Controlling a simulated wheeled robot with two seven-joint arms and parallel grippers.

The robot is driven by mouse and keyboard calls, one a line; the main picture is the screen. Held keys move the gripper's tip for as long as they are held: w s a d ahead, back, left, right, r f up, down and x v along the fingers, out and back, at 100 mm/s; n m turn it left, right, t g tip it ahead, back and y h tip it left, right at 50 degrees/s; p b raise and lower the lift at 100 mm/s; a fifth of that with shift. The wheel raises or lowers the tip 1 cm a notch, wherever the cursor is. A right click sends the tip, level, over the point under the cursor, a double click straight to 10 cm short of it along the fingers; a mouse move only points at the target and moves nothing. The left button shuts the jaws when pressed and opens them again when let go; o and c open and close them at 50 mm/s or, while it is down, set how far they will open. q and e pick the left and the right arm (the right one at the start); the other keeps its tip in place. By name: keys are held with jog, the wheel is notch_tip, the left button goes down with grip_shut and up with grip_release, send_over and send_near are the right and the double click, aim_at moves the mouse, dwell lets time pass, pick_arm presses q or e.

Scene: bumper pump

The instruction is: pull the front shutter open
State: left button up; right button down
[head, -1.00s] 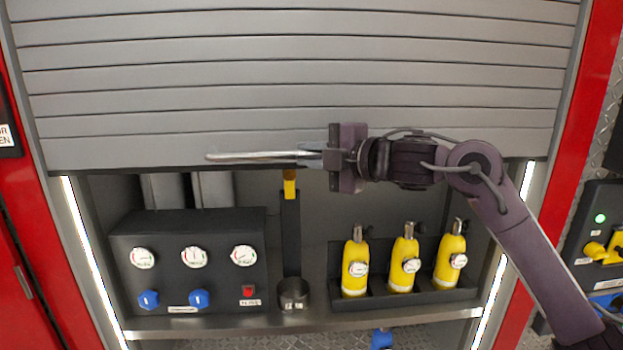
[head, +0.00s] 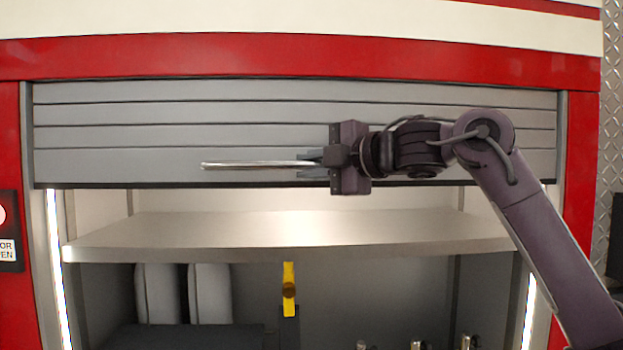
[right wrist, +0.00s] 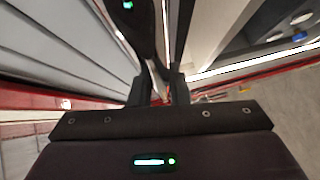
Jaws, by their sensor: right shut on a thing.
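The front shutter (head: 120,140) is a grey slatted roller door, raised with only its lower slats showing below the red top frame. Its silver bar handle (head: 245,165) runs level near the bottom edge. My right gripper (head: 308,163) is shut on the right end of the handle, its arm coming in from the right. In the right wrist view the gripper fingers (right wrist: 160,92) close around the bar, with the slats on the left. My left gripper is not in view.
The open compartment shows a metal shelf (head: 280,232), a yellow-handled tool (head: 289,290), two grey rounded objects at left and bottle tops at lower right. Lit strips line both side posts.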

jog(key=shift+r, duration=0.2)
jog(key=c, duration=1.4)
grip_release()
jog(key=shift+f, duration=0.15)
jog(key=shift+o, duration=0.2)
jog(key=shift+d, duration=0.1)
jog(key=shift+s+d+b, duration=0.2)
jog(key=shift+d+b, duration=0.05)
jog(key=shift+b, duration=0.1)
jog(key=b+v, duration=0.3)
jog(key=v, duration=0.4)
